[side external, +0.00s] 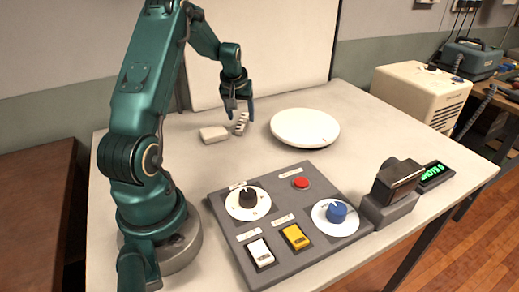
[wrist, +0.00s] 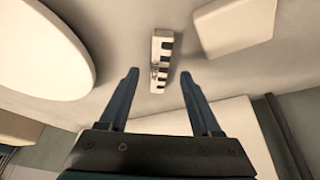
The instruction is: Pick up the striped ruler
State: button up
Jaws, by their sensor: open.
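The striped ruler (wrist: 161,62) is a short white bar with black bands along one edge. In the wrist view it lies on the table ahead of my gripper (wrist: 158,78), roughly centred between the two open fingers. In the side external view the ruler (side external: 241,124) is right below my gripper (side external: 238,112), between a white block and a white round plate. My fingers are open and hold nothing. Part of the ruler's upper end is close to the fingers in the side view, and I cannot tell whether they touch.
The white block (side external: 214,134) lies just left of the ruler, and the round plate (side external: 305,128) just right. A grey control panel (side external: 222,204) with knobs and switches is nearer the camera. A dark device (side external: 391,192) stands at its right. A white board (side external: 262,52) rises behind.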

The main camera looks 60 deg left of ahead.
aim_at(243, 123)
jog(key=shift+x, duration=1.15)
grip_shut()
